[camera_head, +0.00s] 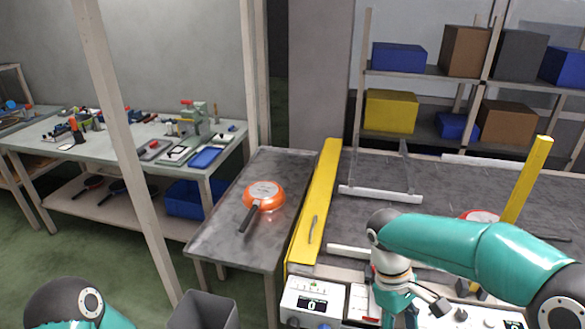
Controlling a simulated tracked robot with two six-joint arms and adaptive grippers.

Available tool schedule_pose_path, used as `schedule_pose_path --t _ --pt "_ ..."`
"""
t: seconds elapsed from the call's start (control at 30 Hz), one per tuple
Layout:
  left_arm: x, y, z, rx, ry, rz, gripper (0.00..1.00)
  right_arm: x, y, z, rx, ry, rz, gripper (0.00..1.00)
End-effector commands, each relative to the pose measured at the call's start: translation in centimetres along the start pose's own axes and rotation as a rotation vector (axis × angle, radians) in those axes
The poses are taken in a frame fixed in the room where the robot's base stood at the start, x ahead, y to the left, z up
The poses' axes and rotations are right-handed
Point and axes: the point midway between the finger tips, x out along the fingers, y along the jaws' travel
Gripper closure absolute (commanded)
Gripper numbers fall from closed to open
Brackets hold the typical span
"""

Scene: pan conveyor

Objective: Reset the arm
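My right arm (460,250) reaches in from the right over the front of the conveyor and its control panel. Its wrist points down, and the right gripper's fingertips are not clearly visible at the lower edge. Only a rounded joint of my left arm (75,305) shows at the bottom left; the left gripper is out of the picture. An orange pan (263,195) with a dark handle lies on the grey metal table (225,230), apart from both arms. A second reddish pan (480,214) lies on the conveyor, partly hidden behind my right arm.
A yellow conveyor edge (322,195) borders the dark conveyor (365,230). A yellow post (527,180) stands at right. A control box (313,303) and a grey bin (203,312) are at the front. A workbench (120,143) stands at left, shelves with boxes (390,110) behind.

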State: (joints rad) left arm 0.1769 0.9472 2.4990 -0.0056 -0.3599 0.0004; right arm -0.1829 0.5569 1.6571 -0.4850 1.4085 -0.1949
Motion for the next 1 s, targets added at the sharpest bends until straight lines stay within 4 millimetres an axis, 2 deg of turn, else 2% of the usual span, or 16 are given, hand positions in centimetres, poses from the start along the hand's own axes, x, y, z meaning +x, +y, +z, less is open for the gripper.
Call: schedule_pose_path --t 0.03,0.37,0.57,0.8,0.9,1.0 --pt "0.0 0.0 0.0 0.0 0.001 0.0 0.6 1.1 -0.3 -0.5 -0.001 0.007 -0.016 0.42" --pt "0.0 0.0 -0.1 0.0 0.001 0.0 0.6 7.4 -3.1 -4.0 0.023 0.111 -0.125 0.42" --pt "0.0 0.0 0.0 0.0 0.001 0.0 0.6 12.6 -6.0 -6.0 0.087 0.201 -0.231 0.42" --pt "0.0 0.0 0.0 0.0 0.001 0.0 0.6 20.9 -11.6 -7.3 0.327 0.352 -0.414 0.42" --pt "0.0 0.0 0.0 0.0 0.001 0.0 0.6 23.6 -13.2 -6.9 0.463 0.405 -0.462 0.42" --pt "0.0 0.0 0.0 0.0 0.001 0.0 0.6 25.4 -14.2 -6.2 0.584 0.444 -0.483 0.42"
